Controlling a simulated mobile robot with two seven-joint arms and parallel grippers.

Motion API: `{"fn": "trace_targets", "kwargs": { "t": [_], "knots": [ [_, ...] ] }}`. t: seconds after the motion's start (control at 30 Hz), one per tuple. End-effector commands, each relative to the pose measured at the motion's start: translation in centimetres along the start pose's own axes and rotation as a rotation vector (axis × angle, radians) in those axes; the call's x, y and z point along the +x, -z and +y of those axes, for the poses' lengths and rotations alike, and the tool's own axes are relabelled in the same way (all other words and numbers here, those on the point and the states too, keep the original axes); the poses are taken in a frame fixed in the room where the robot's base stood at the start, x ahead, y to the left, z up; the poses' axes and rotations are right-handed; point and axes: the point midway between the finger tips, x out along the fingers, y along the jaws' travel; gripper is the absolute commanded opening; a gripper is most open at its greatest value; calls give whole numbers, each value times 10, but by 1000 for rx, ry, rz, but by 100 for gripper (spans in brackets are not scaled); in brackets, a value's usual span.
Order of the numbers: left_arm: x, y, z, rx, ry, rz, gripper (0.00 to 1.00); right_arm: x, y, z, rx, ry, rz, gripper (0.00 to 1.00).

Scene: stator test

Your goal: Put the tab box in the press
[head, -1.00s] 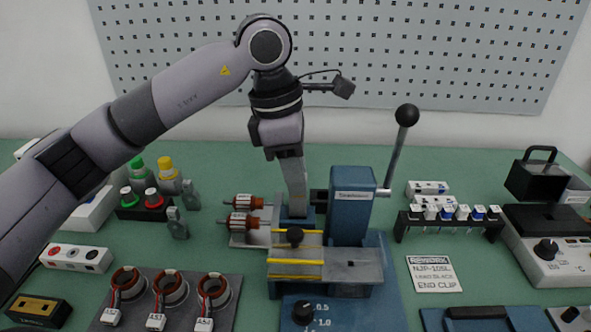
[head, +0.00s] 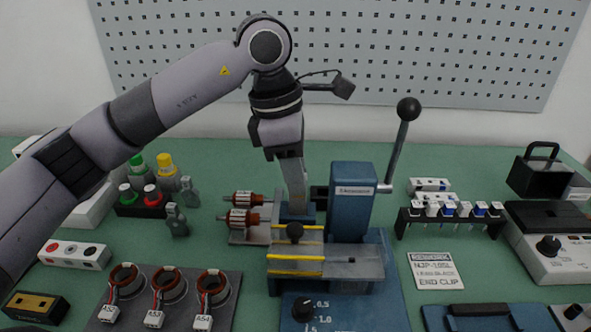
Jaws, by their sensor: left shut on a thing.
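The blue press (head: 353,205) stands in the middle of the bench, with a lever and black ball knob (head: 409,108) rising at its right. Its grey bed with yellow strips (head: 296,258) faces me. My left gripper (head: 295,207) points down behind the bed, just left of the press's blue column. It is shut, with its fingertips low at a small blue block. The tab box cannot be made out clearly; what the fingers hold is largely hidden by them and the press. My right gripper is not in view.
Two copper-wound rotors (head: 243,217) lie close left of the press. Stators on a dark mat (head: 165,295) fill the front left. A black rack of small connectors (head: 450,222) and a white end clip card (head: 436,271) are at the right. Bottles (head: 166,172) stand at the back left.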

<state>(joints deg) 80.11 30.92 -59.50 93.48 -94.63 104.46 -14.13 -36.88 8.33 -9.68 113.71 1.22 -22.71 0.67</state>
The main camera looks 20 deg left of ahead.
Motion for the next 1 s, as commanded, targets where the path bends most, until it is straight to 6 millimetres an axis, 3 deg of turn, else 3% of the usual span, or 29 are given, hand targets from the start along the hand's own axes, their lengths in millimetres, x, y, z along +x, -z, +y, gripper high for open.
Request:
{"fn": "trace_targets", "kwargs": {
  "t": [1.0],
  "knots": [
    [17,4,0,0,0,0,0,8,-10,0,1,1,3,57]
  ]
}}
